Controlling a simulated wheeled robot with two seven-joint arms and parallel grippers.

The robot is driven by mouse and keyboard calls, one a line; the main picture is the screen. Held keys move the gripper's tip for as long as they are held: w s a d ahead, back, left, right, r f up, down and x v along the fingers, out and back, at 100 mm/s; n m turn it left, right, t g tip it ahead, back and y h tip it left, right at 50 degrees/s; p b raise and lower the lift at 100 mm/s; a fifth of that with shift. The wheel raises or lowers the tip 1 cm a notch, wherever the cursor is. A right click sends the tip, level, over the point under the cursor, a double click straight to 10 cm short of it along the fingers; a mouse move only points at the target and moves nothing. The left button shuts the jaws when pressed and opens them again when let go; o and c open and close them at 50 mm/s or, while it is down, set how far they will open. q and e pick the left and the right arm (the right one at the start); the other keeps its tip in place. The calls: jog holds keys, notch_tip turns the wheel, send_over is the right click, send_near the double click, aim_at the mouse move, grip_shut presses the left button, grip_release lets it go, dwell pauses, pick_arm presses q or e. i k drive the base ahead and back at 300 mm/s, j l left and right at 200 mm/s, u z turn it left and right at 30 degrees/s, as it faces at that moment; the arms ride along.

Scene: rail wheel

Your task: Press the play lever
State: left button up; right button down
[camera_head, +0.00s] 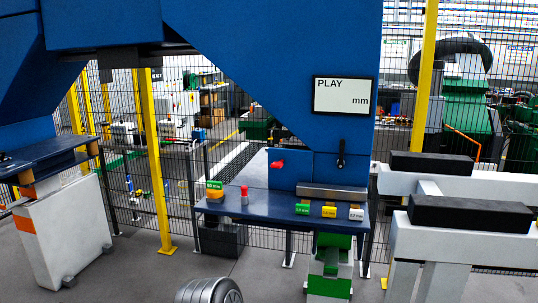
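A blue machine panel carries a white display (342,95) that reads "PLAY" and "mm", with no number visible. Below it, a small black lever (341,153) stands roughly upright on the panel. A red handle (278,164) sticks out at the left of a lower blue block. No label marks either one as the play lever, so I cannot tell for sure which it is. Neither of my grippers shows in this view, and nothing is seen touching the black lever or the red handle.
A dark blue shelf (275,206) below holds a red button (244,192), an orange and green piece (214,189) and small labelled blocks in green, yellow and white. White beams with black pads (470,213) stand at right. Wire fencing with yellow posts (157,165) stands behind.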

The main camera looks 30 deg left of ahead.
aim_at(276, 165)
jog(key=i+j+z, duration=0.15)
jog(key=j, duration=0.75)
jog(key=i+j+z, duration=0.15)
jog(key=j, duration=0.75)
jog(key=i+j+z, duration=0.15)
jog(key=j, duration=0.75)
jog(key=j+z, duration=0.15)
jog(key=j, duration=0.75)
